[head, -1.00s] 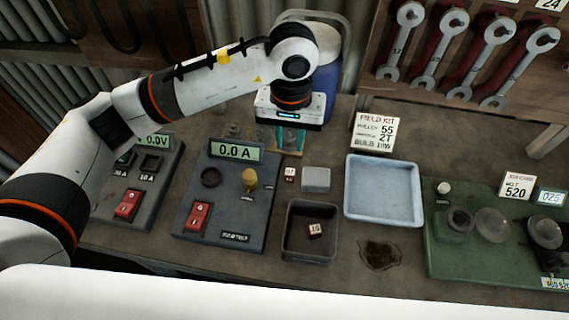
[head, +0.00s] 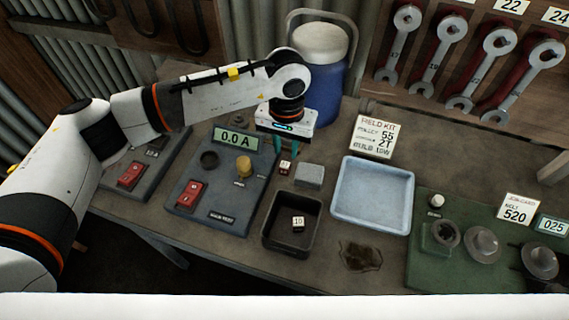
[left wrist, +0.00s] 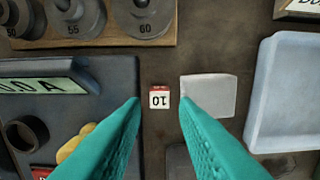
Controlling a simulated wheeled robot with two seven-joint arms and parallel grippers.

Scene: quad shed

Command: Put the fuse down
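A small fuse with a red top band and a white face marked 10 (left wrist: 160,97) lies on the bench; it also shows in the head view (head: 285,167), beside the grey block (head: 309,175). My left gripper (head: 275,144) points down just behind it. In the left wrist view its two teal fingers are spread, with a clear gap on each side of the fuse, and hold nothing. A second small fuse marked 10 (head: 298,223) lies in the black tray (head: 266,240). My right gripper is in no view.
The meter panel (head: 215,215) stands left of the fuse. The pale blue tray (head: 347,213), sign card (head: 373,136) and green board (head: 425,270) are to the right. A blue jug (head: 325,95) stands behind. The wooden rack holding weights (left wrist: 165,42) is near the fingers.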

